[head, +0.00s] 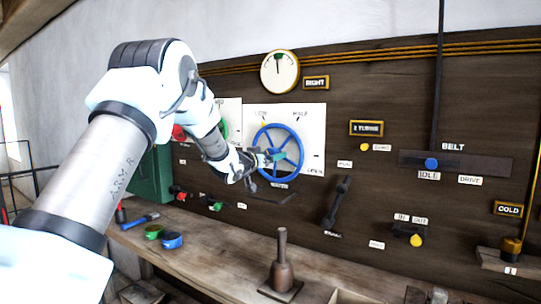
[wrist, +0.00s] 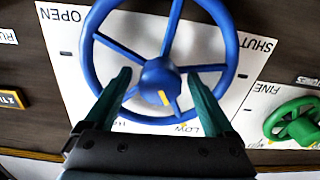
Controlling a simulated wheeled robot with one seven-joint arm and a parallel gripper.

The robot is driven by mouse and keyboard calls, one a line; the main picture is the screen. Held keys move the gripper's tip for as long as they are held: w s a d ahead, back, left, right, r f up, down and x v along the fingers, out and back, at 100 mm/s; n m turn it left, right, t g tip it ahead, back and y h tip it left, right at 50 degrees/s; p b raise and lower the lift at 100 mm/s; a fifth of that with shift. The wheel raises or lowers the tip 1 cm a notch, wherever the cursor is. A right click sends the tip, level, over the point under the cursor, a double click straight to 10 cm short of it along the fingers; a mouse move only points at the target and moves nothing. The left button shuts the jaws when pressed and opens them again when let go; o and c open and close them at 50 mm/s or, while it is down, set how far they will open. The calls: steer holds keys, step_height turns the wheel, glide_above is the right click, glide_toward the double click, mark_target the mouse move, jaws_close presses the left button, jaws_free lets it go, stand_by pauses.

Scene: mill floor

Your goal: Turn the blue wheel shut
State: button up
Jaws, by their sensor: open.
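The blue wheel (head: 303,152) is mounted on a white plate (head: 317,122) on the dark board, with several spokes and a hub. The plate reads LOW, HALF and OPEN in the head view. In the wrist view the wheel (wrist: 162,72) appears upside down, with OPEN at upper left, SHUT at upper right and LOW at the bottom. A yellow mark on its hub points down toward LOW. My gripper (head: 271,157) is at the wheel's front. Its dark green fingers (wrist: 157,76) are apart, one on each side of the hub. Contact cannot be told.
A green wheel (wrist: 297,120) by a FINE label is close beside the blue one. A round gauge (head: 280,71) is above. A dark lever (head: 338,203) is at lower right. The bench (head: 215,246) below holds a mallet-like tool (head: 282,266) and blue and green round items.

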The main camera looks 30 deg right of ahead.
steer(key=c, duration=1.4)
steer(key=shift+o, duration=0.2)
steer(key=n+p, duration=0.1)
steer(key=n, duration=0.4)
steer(key=shift+a+r+n, duration=0.1)
steer(key=shift+n, duration=0.2)
steer(key=n+p, duration=0.1)
steer(key=n, duration=0.5)
steer(key=shift+n, duration=0.3)
steer(key=o, duration=1.4)
steer(key=shift+c, duration=0.2)
